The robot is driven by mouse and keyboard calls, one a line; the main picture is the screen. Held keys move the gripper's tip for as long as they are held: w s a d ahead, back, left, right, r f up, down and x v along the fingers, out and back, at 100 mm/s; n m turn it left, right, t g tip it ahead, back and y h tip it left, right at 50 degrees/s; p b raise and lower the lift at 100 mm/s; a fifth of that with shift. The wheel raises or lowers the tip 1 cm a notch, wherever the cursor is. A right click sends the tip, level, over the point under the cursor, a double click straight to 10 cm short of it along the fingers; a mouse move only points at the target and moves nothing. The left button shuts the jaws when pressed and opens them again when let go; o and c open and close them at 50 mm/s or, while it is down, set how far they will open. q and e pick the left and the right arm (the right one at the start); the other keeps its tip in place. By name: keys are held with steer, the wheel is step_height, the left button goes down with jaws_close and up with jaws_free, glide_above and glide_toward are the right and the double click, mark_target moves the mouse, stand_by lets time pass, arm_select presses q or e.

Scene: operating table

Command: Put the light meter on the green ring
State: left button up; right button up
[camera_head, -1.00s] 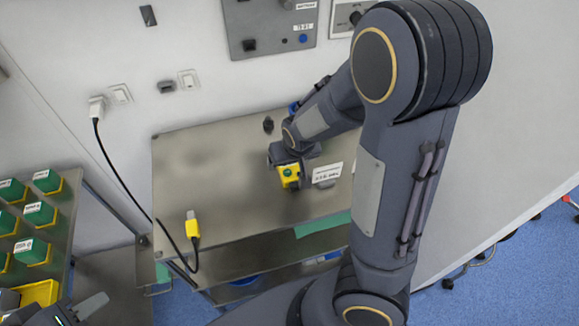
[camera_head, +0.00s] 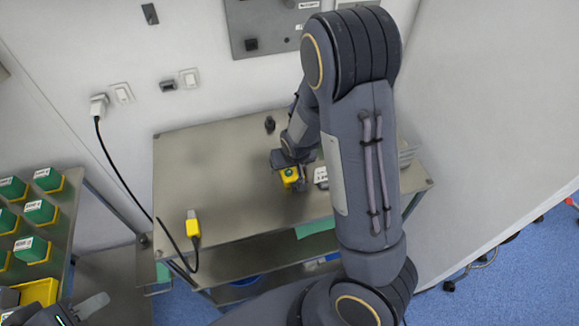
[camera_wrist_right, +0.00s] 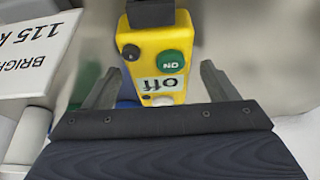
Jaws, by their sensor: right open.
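I see no green ring; my right arm hides part of the table. My left gripper (camera_head: 85,308) is at the lower left corner, cut off by the frame.
A small dark object (camera_head: 269,125) stands near the back. A rack with several green-and-yellow blocks (camera_head: 40,211) is at the left. The table's left half is mostly clear.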

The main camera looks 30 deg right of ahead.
steer(key=c, duration=1.3)
steer(key=shift+r, duration=0.15)
steer(key=shift+r, duration=0.2)
step_height(320, 180, up, 2)
steer(key=shift+w+r, duration=0.1)
steer(key=shift+r, duration=0.1)
steer(key=s+a+r+p, duration=0.2)
steer(key=s+r, duration=0.1)
steer(key=s, duration=0.1)
steer(key=s+a+r+p, duration=0.2)
steer(key=s+a+r, duration=0.1)
steer(key=s, duration=0.1)
steer(key=s+a+r+p, duration=0.2)
steer(key=s+r, duration=0.2)
steer(key=shift+a, duration=0.35)
